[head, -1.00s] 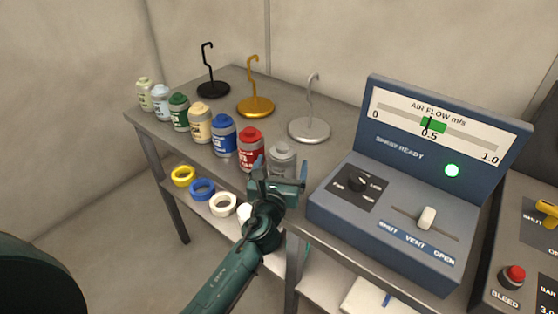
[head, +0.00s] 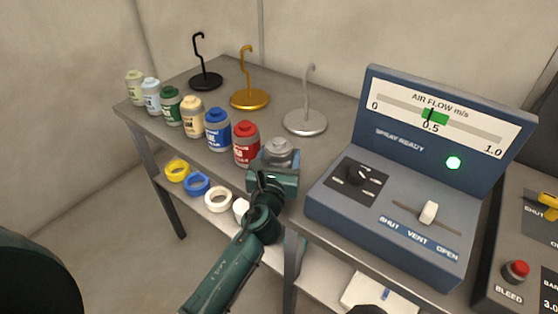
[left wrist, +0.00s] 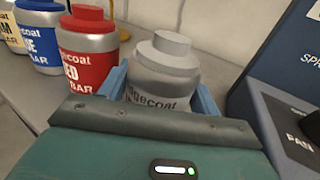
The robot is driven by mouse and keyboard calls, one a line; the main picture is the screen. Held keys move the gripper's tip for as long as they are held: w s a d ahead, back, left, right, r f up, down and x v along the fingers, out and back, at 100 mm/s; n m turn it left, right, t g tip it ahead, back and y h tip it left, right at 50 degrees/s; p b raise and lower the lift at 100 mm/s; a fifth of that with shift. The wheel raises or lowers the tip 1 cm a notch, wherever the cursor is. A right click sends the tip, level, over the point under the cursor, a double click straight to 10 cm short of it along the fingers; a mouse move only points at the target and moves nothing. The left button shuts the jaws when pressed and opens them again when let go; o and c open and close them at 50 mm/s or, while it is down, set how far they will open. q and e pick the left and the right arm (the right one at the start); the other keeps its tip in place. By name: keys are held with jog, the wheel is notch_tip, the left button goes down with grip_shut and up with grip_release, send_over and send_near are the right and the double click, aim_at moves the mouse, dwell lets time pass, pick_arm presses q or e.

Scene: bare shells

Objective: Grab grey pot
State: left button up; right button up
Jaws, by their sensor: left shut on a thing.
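The grey pot (head: 279,152) stands upright at the right end of the row of pots on the bench, next to the red pot (head: 246,144). In the left wrist view the grey pot (left wrist: 165,72) sits between the two blue fingers of my left gripper (left wrist: 165,95). My left gripper (head: 277,163) is shut on the grey pot, its fingers on either side. The lower part of the pot is hidden behind the gripper. My right gripper is not in view.
Blue (head: 218,130), cream (head: 191,117) and other pots line the bench's front edge to the left. Behind stand black (head: 206,81), gold (head: 249,98) and silver (head: 305,122) hook stands. An air-flow console (head: 395,215) is close on the right. Coloured rings lie on the lower shelf.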

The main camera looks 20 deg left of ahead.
pick_arm(q)
jog(key=c, duration=0.4)
jog(key=shift+c, duration=0.4)
jog(key=shift+r, duration=0.15)
